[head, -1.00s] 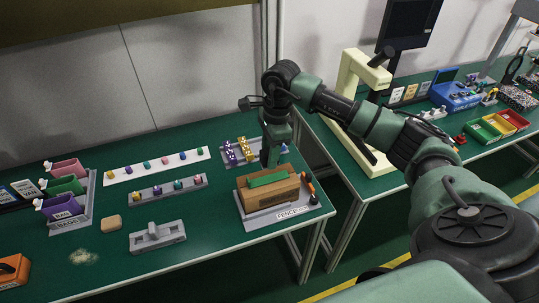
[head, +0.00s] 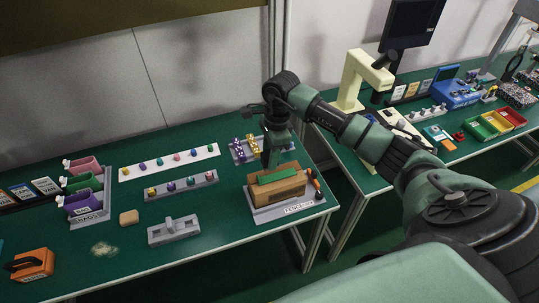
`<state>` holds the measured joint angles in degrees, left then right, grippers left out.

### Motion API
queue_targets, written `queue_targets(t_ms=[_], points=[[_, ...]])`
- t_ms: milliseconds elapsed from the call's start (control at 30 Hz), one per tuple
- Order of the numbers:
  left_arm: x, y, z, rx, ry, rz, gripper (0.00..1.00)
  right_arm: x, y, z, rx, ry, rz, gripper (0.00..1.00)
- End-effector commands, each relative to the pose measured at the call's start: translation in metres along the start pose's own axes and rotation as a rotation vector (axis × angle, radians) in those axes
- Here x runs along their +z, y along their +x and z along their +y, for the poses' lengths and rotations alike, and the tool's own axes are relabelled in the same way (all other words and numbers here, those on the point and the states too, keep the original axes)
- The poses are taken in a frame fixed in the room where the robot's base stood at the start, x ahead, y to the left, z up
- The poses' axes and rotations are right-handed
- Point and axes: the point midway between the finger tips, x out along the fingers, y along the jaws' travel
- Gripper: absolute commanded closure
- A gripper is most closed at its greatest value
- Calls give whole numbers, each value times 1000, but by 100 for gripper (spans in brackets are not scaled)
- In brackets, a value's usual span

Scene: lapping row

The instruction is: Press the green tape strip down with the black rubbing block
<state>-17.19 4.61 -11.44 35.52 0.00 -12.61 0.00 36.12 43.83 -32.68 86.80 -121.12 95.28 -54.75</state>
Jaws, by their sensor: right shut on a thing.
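The green tape strip (head: 278,176) lies along the top of a brown wooden box (head: 280,191), which stands on a grey base plate with a "FENCE" label (head: 298,208). My right gripper (head: 267,158) points down at the back left end of the strip. It is shut on a small dark thing, which I take for the black rubbing block; it hardly shows, and I cannot tell whether it touches the strip. No other black block shows on the table. My left gripper is not in view.
Purple and yellow pieces stand in a grey tray (head: 236,158) behind the box. Tools (head: 315,184) stand at its right. A grey fixture (head: 174,232), a tan block (head: 129,217) and an orange item (head: 31,264) lie to the left.

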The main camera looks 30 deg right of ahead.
Motion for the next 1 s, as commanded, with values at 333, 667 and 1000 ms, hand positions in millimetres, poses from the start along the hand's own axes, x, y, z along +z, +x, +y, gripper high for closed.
queue_targets(t_ms=[333, 667, 1000], points=[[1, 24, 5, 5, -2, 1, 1, -3, 24, 0, 0, 0, 1, 98], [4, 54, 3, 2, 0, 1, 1, -7, 56, -1, -2, 1, 0, 98], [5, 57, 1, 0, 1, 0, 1, -7, 58, 0, 0, 0, -1, 98]])
